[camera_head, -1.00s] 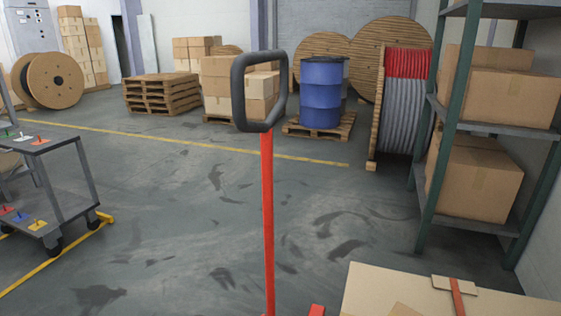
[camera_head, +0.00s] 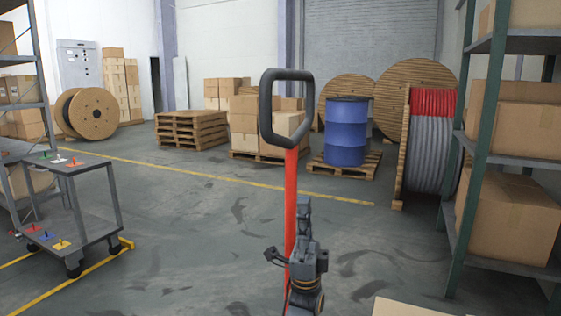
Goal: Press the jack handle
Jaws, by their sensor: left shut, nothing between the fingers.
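The jack handle (camera_head: 290,192) stands upright near the middle of the head view, a red shaft with a dark grey loop grip (camera_head: 264,108) at its top. My left gripper (camera_head: 288,232) is in front of the lower part of the red shaft, below the loop, and covers some of it. It is shut with nothing in it. Whether it touches the shaft I cannot tell. The jack's body is not in view. My right gripper is not in view.
A grey cart (camera_head: 92,163) with small coloured pieces stands at left. A green-post shelf (camera_head: 480,130) with boxes stands at right. Pallets (camera_head: 190,130), a blue drum (camera_head: 346,135) and cable reels (camera_head: 430,150) stand behind. The floor (camera_head: 180,220) between cart and handle is clear.

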